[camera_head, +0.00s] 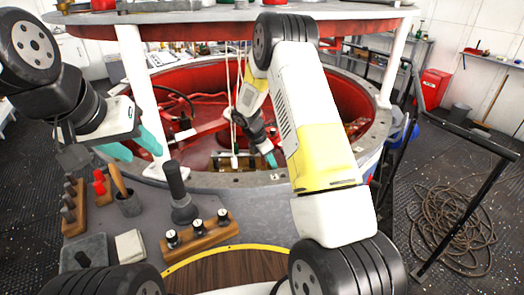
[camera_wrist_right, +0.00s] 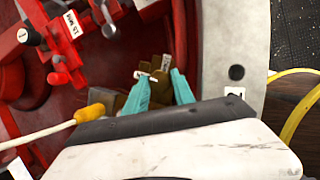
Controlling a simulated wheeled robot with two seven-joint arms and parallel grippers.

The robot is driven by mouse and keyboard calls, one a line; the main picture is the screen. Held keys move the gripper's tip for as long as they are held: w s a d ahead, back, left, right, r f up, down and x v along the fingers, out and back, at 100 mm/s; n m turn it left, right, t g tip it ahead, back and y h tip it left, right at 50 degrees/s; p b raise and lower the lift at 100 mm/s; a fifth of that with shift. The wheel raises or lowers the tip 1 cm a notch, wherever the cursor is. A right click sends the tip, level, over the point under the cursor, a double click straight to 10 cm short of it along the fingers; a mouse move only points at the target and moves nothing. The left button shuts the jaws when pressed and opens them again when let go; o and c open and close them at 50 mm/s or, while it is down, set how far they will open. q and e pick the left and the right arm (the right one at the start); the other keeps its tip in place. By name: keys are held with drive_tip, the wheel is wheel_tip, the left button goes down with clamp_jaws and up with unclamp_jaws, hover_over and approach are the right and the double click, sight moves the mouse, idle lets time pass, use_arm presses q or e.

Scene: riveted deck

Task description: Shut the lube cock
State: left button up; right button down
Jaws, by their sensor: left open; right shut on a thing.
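The lube cock looks to be the small brass fitting with white tags (camera_wrist_right: 150,74) on the inner wall of the red ring pit. In the head view the brass fitting (camera_head: 236,161) shows low in the pit, beside my right gripper (camera_head: 270,158). In the right wrist view the teal fingers of my right gripper (camera_wrist_right: 167,76) are shut on a brass part of the fitting. The fingers and palm hide the held part, and I cannot tell the handle's angle. My left gripper (camera_head: 144,154) is open and empty, above the grey deck at left.
A yellow-tipped rod (camera_wrist_right: 88,113) lies close beside my right gripper, and red clamps (camera_wrist_right: 68,62) stand in the pit. White posts (camera_head: 138,75) carry the upper platform. Stamps (camera_head: 200,234), a black-handled tool (camera_head: 178,190) and a brush pot (camera_head: 128,203) stand on the near deck.

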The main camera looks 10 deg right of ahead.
drive_tip(key=m+g, duration=0.1)
drive_tip(key=m, duration=0.2)
drive_tip(key=shift+w+m, duration=0.15)
drive_tip(key=shift+m, duration=0.25)
drive_tip(key=m+g, duration=0.2)
drive_tip(key=m, duration=0.2)
drive_tip(key=shift+w+m, duration=0.15)
drive_tip(key=shift+m, duration=0.15)
drive_tip(key=m+g+y, duration=0.1)
drive_tip(key=m, duration=0.3)
drive_tip(key=shift+w+d, duration=0.1)
drive_tip(key=shift+d+m+g+y, duration=0.1)
drive_tip(key=shift+m+g+y, duration=0.3)
drive_tip(key=shift+m, duration=0.8)
drive_tip(key=shift+m+g+y, duration=0.3)
drive_tip(key=shift+m+y, duration=0.2)
drive_tip(key=shift+m, duration=0.7)
drive_tip(key=c, duration=1.1)
unclamp_jaws()
drive_tip(key=shift+r, duration=0.15)
